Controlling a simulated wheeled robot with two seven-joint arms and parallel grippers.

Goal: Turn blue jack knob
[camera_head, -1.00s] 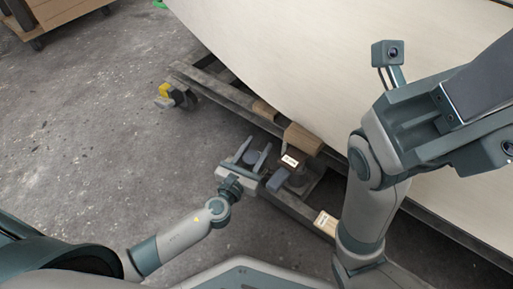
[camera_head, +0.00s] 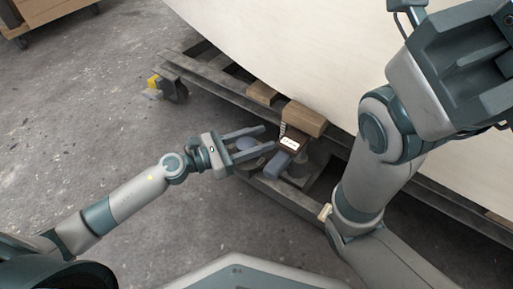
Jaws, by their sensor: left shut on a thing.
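The blue jack knob (camera_head: 247,144) is a small blue-grey disc at the side of the jack, low beside the hull cradle. My left gripper (camera_head: 268,139) reaches in from the left, with one finger on each side of the knob, and is shut on it. The fingers partly hide the knob. The jack (camera_head: 299,166) is a dark body with a white label (camera_head: 289,143) and a blue-grey block (camera_head: 278,164) on its near side. My right arm fills the right side; its gripper fingers do not show.
The pale plywood hull (camera_head: 290,45) rests on wooden blocks (camera_head: 304,118) over a dark cradle frame (camera_head: 215,85). A yellow-marked caster (camera_head: 171,87) stands at the frame's left end. A wooden cart (camera_head: 45,12) is at top left. The concrete floor at left is clear.

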